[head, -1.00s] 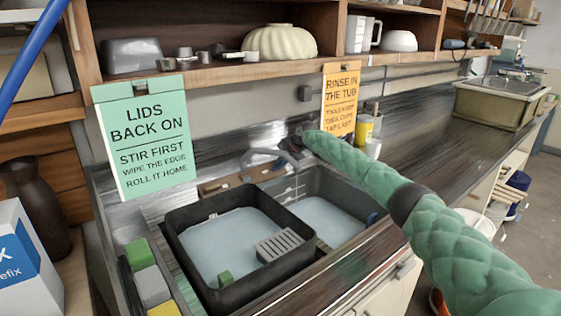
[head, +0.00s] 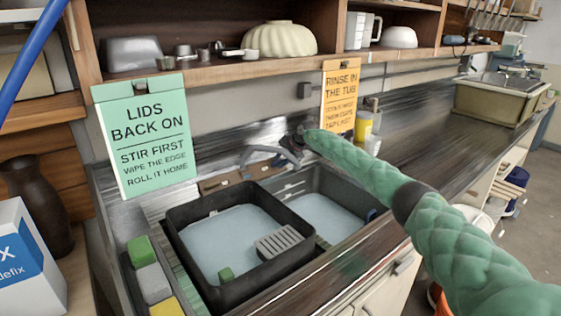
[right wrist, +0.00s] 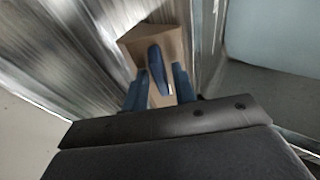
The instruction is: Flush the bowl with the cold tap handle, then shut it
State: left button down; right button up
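The black tub (head: 180,248) sits in the left part of the sink and holds pale water, with a grey slatted piece at its rim. The right sink bowl (head: 355,192) also holds pale water. The grey tap spout (head: 262,150) curves behind the sink. My right gripper (head: 296,143) is beside it, small and partly hidden by its own arm. In the right wrist view, my dark blue fingers (right wrist: 159,88) stand apart on either side of a blue-faced handle (right wrist: 157,66) over a tan block (right wrist: 140,40). Gaps show; contact is unclear. My left gripper is out of view.
Green, grey and yellow sponges (head: 153,284) line the sink's left side. A green sign (head: 146,135) and an orange sign (head: 340,95) hang below the shelf. A yellow-labelled container (head: 364,128) stands behind my right arm. The counter farther right is mostly clear.

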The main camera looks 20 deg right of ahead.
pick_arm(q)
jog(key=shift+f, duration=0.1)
pick_arm(e)
jog(key=shift+o, duration=0.2)
